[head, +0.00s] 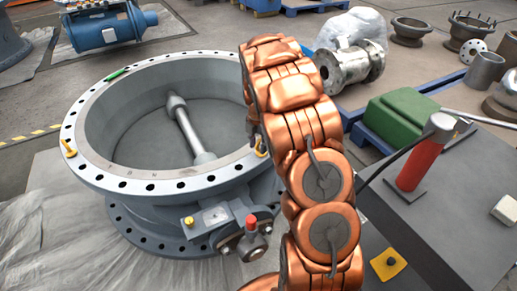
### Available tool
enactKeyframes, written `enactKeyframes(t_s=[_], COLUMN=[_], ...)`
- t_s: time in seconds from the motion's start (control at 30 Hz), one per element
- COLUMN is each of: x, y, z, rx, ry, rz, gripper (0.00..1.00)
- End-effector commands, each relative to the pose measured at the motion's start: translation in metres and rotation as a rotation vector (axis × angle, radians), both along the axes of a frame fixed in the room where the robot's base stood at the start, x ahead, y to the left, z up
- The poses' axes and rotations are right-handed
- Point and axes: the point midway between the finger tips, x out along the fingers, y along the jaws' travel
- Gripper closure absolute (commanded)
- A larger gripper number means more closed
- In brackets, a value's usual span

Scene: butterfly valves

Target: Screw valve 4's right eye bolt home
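A large grey butterfly valve (165,182) lies flat, its round bolt-holed flange facing up. A disc and a shaft (190,130) show inside its bore. No number is readable on it. A yellow eye bolt (69,148) is at the left of the flange. How deep either one sits cannot be told. My arm rises in front of the valve's right side and bends over near the top.
A gearbox (215,217) with a red knob (251,222) juts from the valve's front. A green block (398,118) and a metal pipe fitting (350,66) are behind.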

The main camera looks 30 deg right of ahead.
Motion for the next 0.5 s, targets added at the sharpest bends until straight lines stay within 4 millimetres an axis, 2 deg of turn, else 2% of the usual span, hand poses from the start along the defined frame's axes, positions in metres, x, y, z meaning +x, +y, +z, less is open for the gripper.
enactKeyframes(t_s=[0.1,0.2,0.5], x=[-0.001,-0.001,-0.001], y=[0.000,0.000,0.000], z=[-0.013,-0.017,-0.019], rx=[0.002,0.001,0.001], ry=[0.005,0.002,0.001], rz=[-0.001,-0.002,-0.002], gripper=[0.61,0.61,0.61])
